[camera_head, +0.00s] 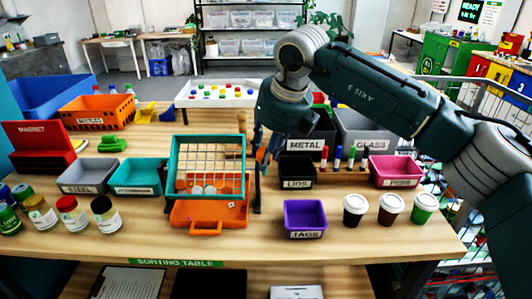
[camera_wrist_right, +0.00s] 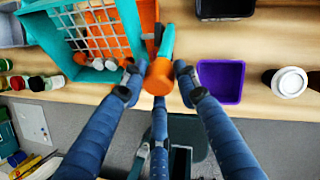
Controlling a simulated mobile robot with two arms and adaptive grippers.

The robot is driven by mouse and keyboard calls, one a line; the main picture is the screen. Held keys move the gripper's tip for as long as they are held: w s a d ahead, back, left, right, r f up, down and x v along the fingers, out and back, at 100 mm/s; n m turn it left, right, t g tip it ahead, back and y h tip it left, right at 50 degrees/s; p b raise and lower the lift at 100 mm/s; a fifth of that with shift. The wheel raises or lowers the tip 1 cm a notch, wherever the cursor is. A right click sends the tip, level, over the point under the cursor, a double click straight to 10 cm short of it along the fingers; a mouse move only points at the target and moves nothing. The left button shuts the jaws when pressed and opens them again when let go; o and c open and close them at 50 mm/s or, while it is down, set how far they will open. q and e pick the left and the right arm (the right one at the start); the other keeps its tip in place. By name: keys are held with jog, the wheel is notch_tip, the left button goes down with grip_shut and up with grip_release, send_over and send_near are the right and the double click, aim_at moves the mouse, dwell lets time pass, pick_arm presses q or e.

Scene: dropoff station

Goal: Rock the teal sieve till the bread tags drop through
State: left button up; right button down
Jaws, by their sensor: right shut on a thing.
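The teal sieve (camera_head: 208,139) shows in the head view as a square frame with a pale wire grid, above an orange tray (camera_head: 207,216) on the table. In the right wrist view the sieve (camera_wrist_right: 127,18) is at the upper left, with orange and white pieces seen at its grid. Several whitish pieces (camera_head: 204,190) show low in the sieve; I cannot tell whether they lie on the grid or below it. My right gripper (camera_head: 264,158) is at the sieve's right side. In the wrist view its fingers (camera_wrist_right: 158,76) close around a teal handle with an orange end. My left gripper is out of view.
A purple bin (camera_head: 305,232) labelled TAGS stands right of the tray, with several lidded cups (camera_head: 390,208) beyond it. A black LIDS bin (camera_head: 297,181) is behind. Jars (camera_head: 72,214) and teal and grey bins stand left.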

jog(key=shift+s+a+f, duration=0.1)
jog(key=shift+s+f, duration=0.3)
jog(key=shift+f, duration=0.2)
jog(key=c, duration=1.3)
grip_release()
jog(key=shift+s+r, duration=0.1)
jog(key=shift+c, duration=0.2)
jog(key=shift+r, duration=0.4)
jog(key=v, duration=1.1)
jog(key=shift+s+r, duration=0.15)
jog(key=shift+r, duration=0.15)
